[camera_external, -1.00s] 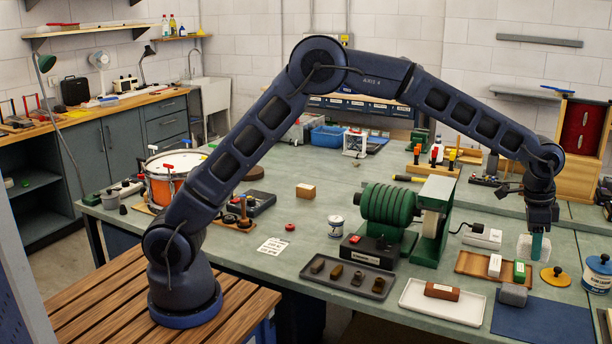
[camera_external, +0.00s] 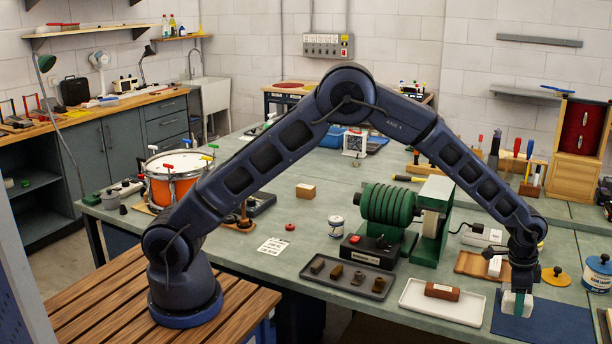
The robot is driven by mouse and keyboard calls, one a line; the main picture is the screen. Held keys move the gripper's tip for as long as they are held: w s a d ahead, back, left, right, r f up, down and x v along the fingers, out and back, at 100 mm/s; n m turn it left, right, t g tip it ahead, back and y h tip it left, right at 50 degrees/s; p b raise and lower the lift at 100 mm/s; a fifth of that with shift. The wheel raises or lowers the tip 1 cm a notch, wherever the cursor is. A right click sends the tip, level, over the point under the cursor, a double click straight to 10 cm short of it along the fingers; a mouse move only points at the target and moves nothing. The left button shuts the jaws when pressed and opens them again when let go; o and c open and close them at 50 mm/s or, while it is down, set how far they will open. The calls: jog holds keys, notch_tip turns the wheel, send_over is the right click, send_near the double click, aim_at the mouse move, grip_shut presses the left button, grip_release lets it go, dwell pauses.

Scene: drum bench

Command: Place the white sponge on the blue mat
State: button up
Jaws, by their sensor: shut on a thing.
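The sponge is low, at the upper left part of the blue mat (camera_external: 555,324). I cannot tell whether it touches the mat or is just above it. The mat lies flat at the right front of the bench.
A wooden tray (camera_external: 468,264) with a white block (camera_external: 494,266) lies behind the mat. A white tray (camera_external: 412,296) with a brown block (camera_external: 441,292) is to the left. A yellow knobbed disc (camera_external: 556,277) and a blue-lidded tin (camera_external: 597,274) stand to the right.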

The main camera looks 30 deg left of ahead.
aim_at(512, 296)
jog(key=shift+f, duration=2.2)
jog(key=shift+f, duration=0.1)
jog(key=o, duration=1)
jog(key=shift+c, duration=0.2)
jog(key=r, duration=0.4)
jog(key=a+r, duration=0.1)
jog(key=r, duration=0.3)
jog(key=a+r, duration=0.1)
jog(key=r, duration=0.3)
